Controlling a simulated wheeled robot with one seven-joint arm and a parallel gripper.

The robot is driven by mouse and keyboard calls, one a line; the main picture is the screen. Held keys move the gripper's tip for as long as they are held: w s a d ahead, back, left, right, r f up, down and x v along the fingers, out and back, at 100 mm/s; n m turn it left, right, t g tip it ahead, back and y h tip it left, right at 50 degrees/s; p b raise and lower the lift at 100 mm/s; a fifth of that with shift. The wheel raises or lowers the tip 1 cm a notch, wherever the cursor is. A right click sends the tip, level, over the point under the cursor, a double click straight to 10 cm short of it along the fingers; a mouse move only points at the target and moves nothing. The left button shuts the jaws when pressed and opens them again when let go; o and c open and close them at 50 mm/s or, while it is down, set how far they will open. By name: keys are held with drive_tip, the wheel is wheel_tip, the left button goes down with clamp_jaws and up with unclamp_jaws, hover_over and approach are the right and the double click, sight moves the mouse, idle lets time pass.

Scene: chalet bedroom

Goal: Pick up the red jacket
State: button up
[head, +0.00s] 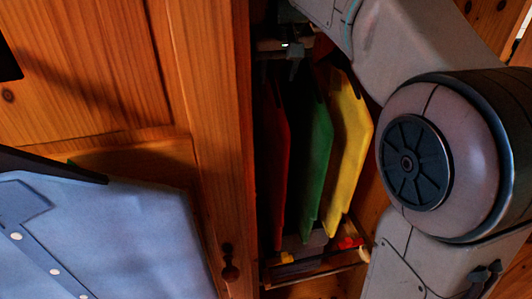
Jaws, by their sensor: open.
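The red jacket (273,170) hangs in the wardrobe, at the left of a row of clothes. It is seen nearly edge-on as a narrow, dark red strip in shadow. A green garment (316,165) and a yellow garment (350,140) hang to its right. My gripper (287,62) is at the top of the wardrobe opening, above the red jacket's upper end in the picture. It is open. Its fingers are small and dark here, and I cannot tell whether they touch the jacket. The jacket's hanger is hidden in shadow.
A wooden door and post (215,120) border the opening on the left. A light blue shirt (95,240) hangs in front of the wood. A low shelf or drawer (315,268) with small coloured items lies below the clothes. My arm covers the right side.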

sight(271, 79)
drive_tip(key=shift+w+a+p, duration=0.2)
drive_tip(key=shift+w+p, duration=0.1)
drive_tip(key=shift+w, duration=0.6)
drive_tip(key=shift+w+a+p, duration=0.15)
drive_tip(key=shift+w+p, duration=0.15)
drive_tip(key=shift+w, duration=0.6)
drive_tip(key=x, duration=0.5)
drive_tip(key=shift+w, duration=0.1)
clamp_jaws()
drive_tip(key=shift+r, duration=0.1)
